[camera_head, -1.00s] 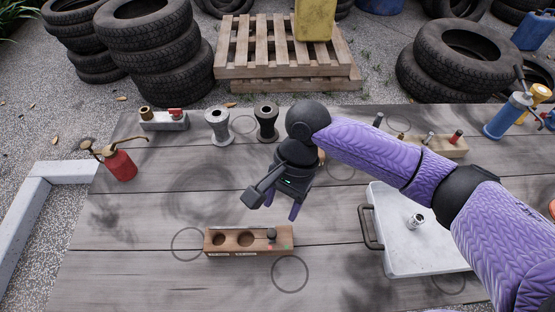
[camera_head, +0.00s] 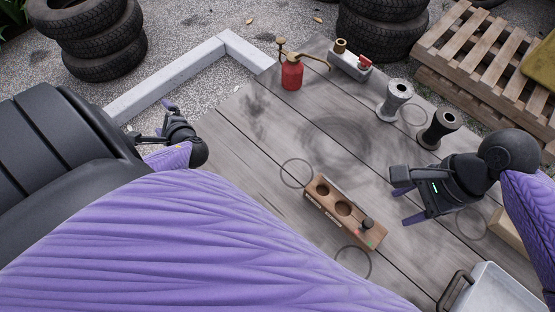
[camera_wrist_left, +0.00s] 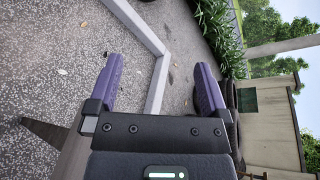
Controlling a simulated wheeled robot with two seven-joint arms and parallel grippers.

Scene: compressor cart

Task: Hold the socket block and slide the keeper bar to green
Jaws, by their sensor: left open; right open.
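The socket block (camera_head: 333,199) is a wooden block on the table in the head view, with two round holes in its top. A black knob (camera_head: 367,225) stands at its right end, beside small green and red marks. I cannot clearly make out the keeper bar itself. My right gripper (camera_head: 405,205) is open and empty, just right of the knob end and apart from the block. My left gripper (camera_head: 165,130) is open off the table's left edge, far from the block. In the left wrist view its fingers (camera_wrist_left: 155,88) are spread over gravel with nothing between them.
A red oil can (camera_head: 291,72), a block with a red fitting (camera_head: 350,62), a grey spool (camera_head: 394,100) and a dark spool (camera_head: 438,128) stand along the back. A white tray (camera_head: 495,290) is at lower right. The table left of the block is clear.

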